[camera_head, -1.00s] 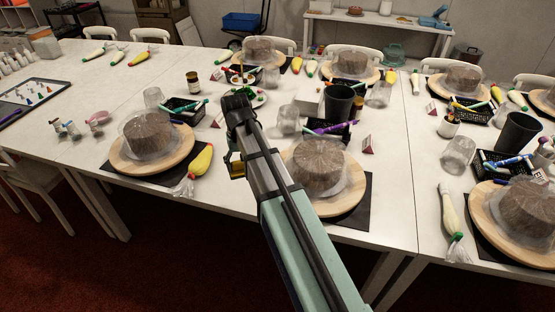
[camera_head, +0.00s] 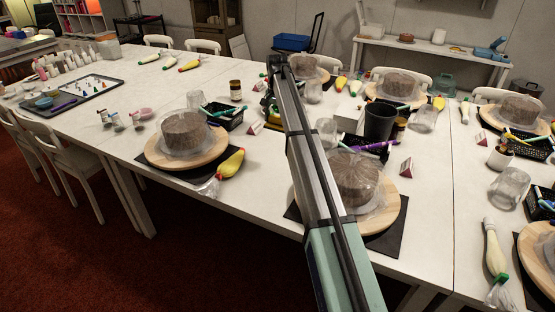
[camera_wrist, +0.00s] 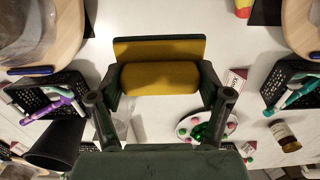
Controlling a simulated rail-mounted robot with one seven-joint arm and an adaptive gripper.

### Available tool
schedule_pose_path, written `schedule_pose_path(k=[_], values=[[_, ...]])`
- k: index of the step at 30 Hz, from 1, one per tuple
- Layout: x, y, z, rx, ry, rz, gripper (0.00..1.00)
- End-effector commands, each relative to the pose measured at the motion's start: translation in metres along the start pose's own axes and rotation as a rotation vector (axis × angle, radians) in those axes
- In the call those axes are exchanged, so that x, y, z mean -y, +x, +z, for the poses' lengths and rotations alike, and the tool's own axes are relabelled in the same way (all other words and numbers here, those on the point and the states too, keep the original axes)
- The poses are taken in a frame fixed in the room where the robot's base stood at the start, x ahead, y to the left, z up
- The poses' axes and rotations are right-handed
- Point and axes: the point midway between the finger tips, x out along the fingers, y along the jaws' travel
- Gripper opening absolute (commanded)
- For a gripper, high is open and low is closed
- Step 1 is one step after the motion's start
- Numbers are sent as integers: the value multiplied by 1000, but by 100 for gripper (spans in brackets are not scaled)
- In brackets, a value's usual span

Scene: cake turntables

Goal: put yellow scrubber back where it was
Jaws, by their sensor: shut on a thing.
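The yellow scrubber (camera_wrist: 160,78), a yellow pad with a dark-edged flat back, is held between the two fingers of my gripper (camera_wrist: 159,84) in the wrist view. My gripper is shut on it, above the white table. In the head view my gripper (camera_head: 272,104) is at the far end of my extended arm, between two cake turntables, and is small and partly hidden. A small yellow patch shows by it there.
Cakes under clear covers stand on wooden turntables (camera_head: 216,153). Black baskets of pens (camera_wrist: 45,97), a dark cup (camera_head: 379,122), a brown jar (camera_wrist: 285,136) and a plate with green items (camera_wrist: 207,127) surround my gripper.

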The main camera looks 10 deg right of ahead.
Motion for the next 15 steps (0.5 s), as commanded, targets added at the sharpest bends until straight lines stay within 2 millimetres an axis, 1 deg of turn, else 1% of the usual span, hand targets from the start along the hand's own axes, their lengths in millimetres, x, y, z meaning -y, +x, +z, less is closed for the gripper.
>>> schedule_pose_path(k=[1, 9, 12, 15], values=[[-2, 12, 2, 3, 0, 2, 39], [-2, 77, 2, 3, -2, 2, 39], [-1, 99, 2, 3, -2, 2, 39], [-1, 117, 2, 2, -3, 2, 39]])
